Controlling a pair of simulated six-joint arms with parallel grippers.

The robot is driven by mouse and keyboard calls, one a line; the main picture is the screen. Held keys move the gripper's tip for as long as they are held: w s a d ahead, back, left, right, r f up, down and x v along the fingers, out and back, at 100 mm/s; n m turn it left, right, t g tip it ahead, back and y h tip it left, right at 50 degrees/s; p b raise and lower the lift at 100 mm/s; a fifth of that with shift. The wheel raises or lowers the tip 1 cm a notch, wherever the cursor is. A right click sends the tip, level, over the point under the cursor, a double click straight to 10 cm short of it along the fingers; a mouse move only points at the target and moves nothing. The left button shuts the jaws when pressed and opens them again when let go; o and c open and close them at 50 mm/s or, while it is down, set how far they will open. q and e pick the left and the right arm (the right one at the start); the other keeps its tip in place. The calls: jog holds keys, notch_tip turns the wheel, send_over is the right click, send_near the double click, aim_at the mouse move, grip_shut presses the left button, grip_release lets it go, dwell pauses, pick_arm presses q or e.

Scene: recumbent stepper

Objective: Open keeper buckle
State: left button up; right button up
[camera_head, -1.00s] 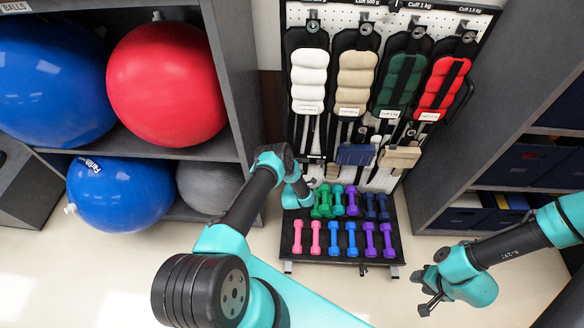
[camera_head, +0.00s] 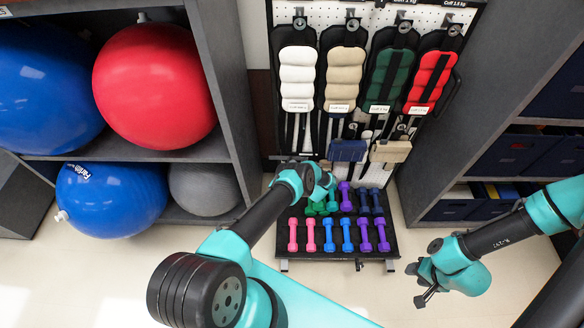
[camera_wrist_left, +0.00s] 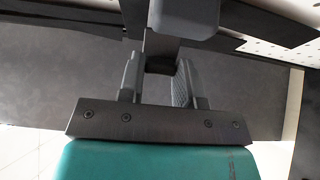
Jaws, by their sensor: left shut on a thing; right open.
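Weighted cuffs hang on the pegboard in the head view: white (camera_head: 297,78), tan (camera_head: 342,77), green (camera_head: 388,78) and red (camera_head: 433,80), with dark straps hanging below. I cannot make out the keeper buckle for certain. My left gripper (camera_wrist_left: 160,78) is shut on a small dark piece (camera_wrist_left: 160,63) in the left wrist view, just below a grey block (camera_wrist_left: 184,17). In the head view, my left wrist is low in front of the rack and its fingers are hidden. My right gripper (camera_head: 418,284) is open and empty over the floor at the right.
Several small dumbbells (camera_head: 346,235) stand on a black rack (camera_head: 310,255) below the cuffs. Exercise balls (camera_head: 155,86) fill the left shelf. Floor by my right gripper is clear.

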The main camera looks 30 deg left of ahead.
pick_arm(q)
jog(key=shift+w+g, duration=0.1)
jog(key=shift+g, duration=0.2)
jog(key=o, duration=0.9)
jog(key=shift+d, duration=0.15)
jog(key=v, duration=1.7)
jog(key=shift+d+f, duration=0.1)
jog(key=shift+f, duration=0.05)
